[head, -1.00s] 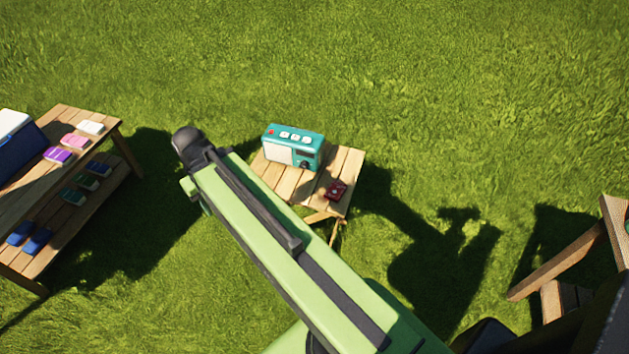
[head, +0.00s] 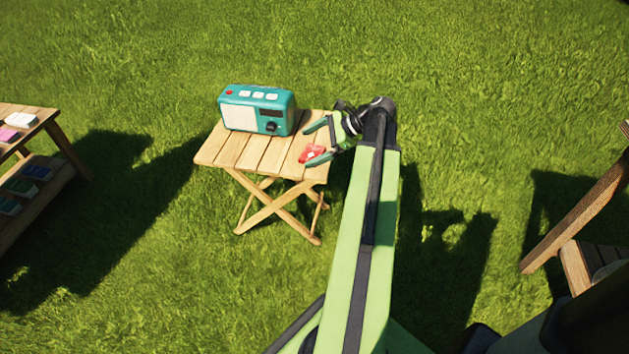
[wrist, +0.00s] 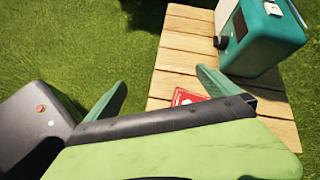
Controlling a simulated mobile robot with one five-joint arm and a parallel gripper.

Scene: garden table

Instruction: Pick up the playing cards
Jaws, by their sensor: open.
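The playing cards are a small red pack (head: 312,153) lying near the right edge of the small slatted wooden table (head: 240,150). My gripper (head: 311,143) is open at the table's right side, its two green fingers spread, with the pack close to the nearer finger. I cannot tell how high the fingers are above the tabletop. In the wrist view the red pack (wrist: 186,97) shows partly between the green fingers, nearer the right one; my gripper body hides its lower part.
A teal radio (head: 257,110) stands on the same table, left of and behind the pack. A wooden shelf table (head: 50,130) with several coloured packs is at the far left. A wooden chair (head: 575,215) stands at the right. Grass lies open between them.

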